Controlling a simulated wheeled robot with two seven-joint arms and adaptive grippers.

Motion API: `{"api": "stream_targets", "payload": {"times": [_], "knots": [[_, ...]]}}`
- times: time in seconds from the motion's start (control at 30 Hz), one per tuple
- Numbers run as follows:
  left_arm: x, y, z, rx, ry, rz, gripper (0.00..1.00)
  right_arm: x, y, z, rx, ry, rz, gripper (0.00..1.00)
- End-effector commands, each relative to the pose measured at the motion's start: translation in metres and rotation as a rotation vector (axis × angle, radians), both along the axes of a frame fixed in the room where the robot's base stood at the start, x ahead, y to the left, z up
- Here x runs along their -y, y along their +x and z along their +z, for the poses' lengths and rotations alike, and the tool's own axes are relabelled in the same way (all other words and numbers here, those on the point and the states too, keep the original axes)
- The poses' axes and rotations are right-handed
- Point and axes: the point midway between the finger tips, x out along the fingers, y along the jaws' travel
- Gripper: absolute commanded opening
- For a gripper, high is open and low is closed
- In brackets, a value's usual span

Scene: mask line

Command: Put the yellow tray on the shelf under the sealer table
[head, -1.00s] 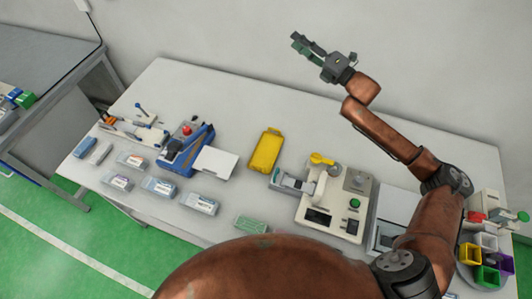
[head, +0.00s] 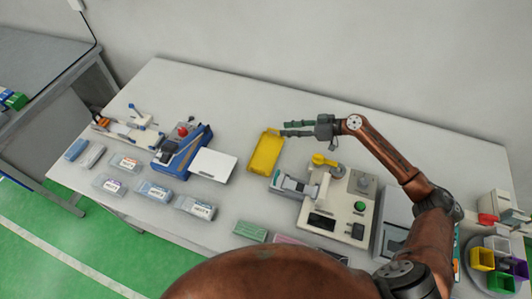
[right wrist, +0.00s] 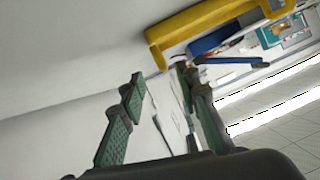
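The yellow tray (head: 265,154) lies flat on the white sealer table (head: 235,105), between the blue machine and the beige sealer. It also shows in the right wrist view (right wrist: 205,24), beyond the fingers. My right gripper (head: 283,129) is open, its two green-padded fingers apart and pointing left at the tray's upper right end. In the right wrist view, the gap between the fingers (right wrist: 160,90) looks empty, and the tray appears ahead of them. Whether a finger touches the tray I cannot tell. My left gripper is not in view. The shelf under the table is hidden.
The beige sealer (head: 337,207) stands just right of the tray. A blue machine (head: 182,148) with a white plate (head: 213,166) stands left. Several labelled packs (head: 153,191) lie along the front edge. Coloured bins (head: 495,262) stand at far right. The table's back strip is clear.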

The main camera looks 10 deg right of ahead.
Motion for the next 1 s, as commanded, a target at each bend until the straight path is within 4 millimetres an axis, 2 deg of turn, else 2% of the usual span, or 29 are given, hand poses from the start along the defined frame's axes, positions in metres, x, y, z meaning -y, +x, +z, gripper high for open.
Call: {"api": "stream_targets", "payload": {"times": [0.4,0.7,1.0], "knots": [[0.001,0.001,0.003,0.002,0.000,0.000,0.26,-0.044,0.021,-0.018,0.003,-0.002,-0.001,0.30],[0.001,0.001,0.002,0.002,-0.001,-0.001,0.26,-0.047,0.022,-0.021,0.002,-0.003,-0.001,0.29],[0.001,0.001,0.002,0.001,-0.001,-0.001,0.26,-0.047,0.022,-0.021,0.002,-0.003,-0.001,0.08]]}}
